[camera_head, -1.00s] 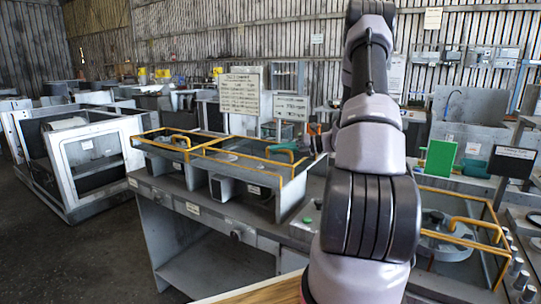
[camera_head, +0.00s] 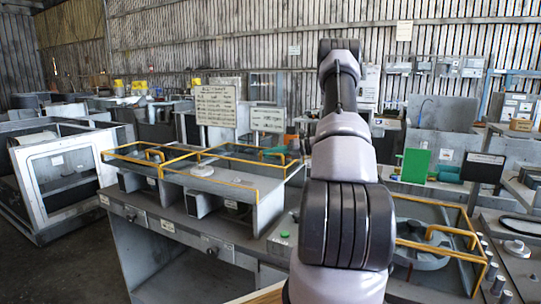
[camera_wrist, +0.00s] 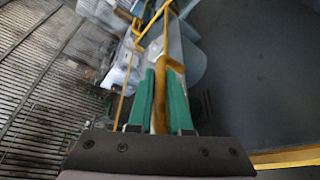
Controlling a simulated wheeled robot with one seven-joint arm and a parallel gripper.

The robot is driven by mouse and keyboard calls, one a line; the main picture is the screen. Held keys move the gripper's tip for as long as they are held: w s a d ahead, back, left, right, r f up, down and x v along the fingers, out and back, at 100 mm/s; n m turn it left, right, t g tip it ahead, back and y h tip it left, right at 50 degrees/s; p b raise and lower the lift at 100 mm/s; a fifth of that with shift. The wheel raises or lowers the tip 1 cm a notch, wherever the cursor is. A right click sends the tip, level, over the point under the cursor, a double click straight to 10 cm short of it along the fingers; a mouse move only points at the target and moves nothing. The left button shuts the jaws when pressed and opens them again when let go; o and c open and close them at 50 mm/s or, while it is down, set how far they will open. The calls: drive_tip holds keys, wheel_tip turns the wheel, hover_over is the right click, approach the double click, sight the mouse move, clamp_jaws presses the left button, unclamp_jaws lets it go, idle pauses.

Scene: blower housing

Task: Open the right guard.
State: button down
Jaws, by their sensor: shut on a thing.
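The right guard (camera_head: 283,166) is a yellow-edged frame on the right part of the grey bench, left of my arm in the head view. My gripper (camera_head: 276,152) shows small and partly hidden there, its green fingers at the guard's far right side. In the wrist view my gripper (camera_wrist: 160,98) has both green fingers closed around a yellow handle bar (camera_wrist: 160,112), which runs between them. The left guard (camera_head: 135,158), also yellow-edged with a looped handle, lies flat beside it. I cannot tell how far the right guard is tilted.
Another yellow frame with a handle (camera_head: 455,232) is right of my arm. A green panel (camera_head: 415,165) and a dark sign (camera_head: 483,167) stand behind it. Sign boards (camera_head: 215,105) stand behind the bench. The floor at left is open beside a grey cabinet (camera_head: 65,172).

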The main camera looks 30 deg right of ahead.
drive_tip(key=c, duration=0.8)
unclamp_jaws()
drive_tip(key=shift+c, duration=0.2)
drive_tip(key=v, duration=1.1)
drive_tip(key=s+a+r+n+g+h, duration=0.1)
drive_tip(key=s+a+r+n+g, duration=0.15)
drive_tip(key=a+r+n, duration=0.35)
drive_tip(key=s+a+r+n+g+h, duration=0.2)
drive_tip(key=s+a+r+n, duration=0.15)
drive_tip(key=a, duration=0.45)
drive_tip(key=s+a+r+n+g+h, duration=0.1)
drive_tip(key=s+a+r+n+g, duration=0.15)
drive_tip(key=a+r+n, duration=0.4)
drive_tip(key=s+a+r+n+t+h, duration=0.1)
drive_tip(key=s+a+n+h, duration=0.1)
drive_tip(key=s+n, duration=0.3)
drive_tip(key=s+a+r+n+t+h, duration=0.1)
drive_tip(key=s+a+n+t+h, duration=0.1)
drive_tip(key=s+a+n, duration=0.3)
drive_tip(key=s+a+r+n+t+h, duration=0.1)
drive_tip(key=s+a+n, duration=0.3)
drive_tip(key=s, duration=0.7)
drive_tip(key=n+t+h, duration=0.1)
drive_tip(key=n, duration=0.1)
drive_tip(key=shift+s+r+n+h, duration=0.2)
drive_tip(key=shift+r+n+h, duration=0.1)
drive_tip(key=shift+h, duration=0.1)
